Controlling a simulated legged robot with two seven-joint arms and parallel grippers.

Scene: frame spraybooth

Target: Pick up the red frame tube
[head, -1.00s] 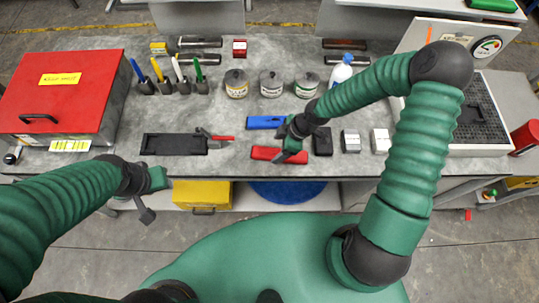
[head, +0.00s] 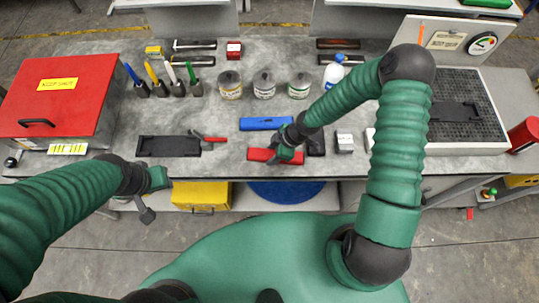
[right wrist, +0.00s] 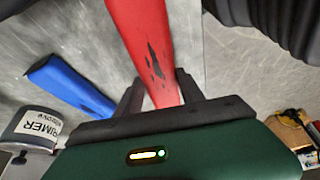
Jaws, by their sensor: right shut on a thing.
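The red frame tube (head: 260,155) lies crosswise near the front edge of the bench, right of centre. My right gripper (head: 285,153) is over its right part. In the right wrist view the red tube (right wrist: 143,35), with dark marks on it, runs between the two black fingers (right wrist: 158,90), which are shut on it. I cannot tell whether it is clear of the bench top. A blue tube (head: 266,123) lies just behind it and shows in the right wrist view (right wrist: 70,85). My left gripper (head: 152,190) is in front of the bench at left; its jaws are unclear.
A black tray (head: 168,146) and a red-handled tool (head: 212,139) lie to the left. Several cans (head: 264,86) stand behind the blue tube. A dark block (head: 316,146) and a pale block (head: 344,142) are close on the right. A red cabinet (head: 60,90) fills the left end.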

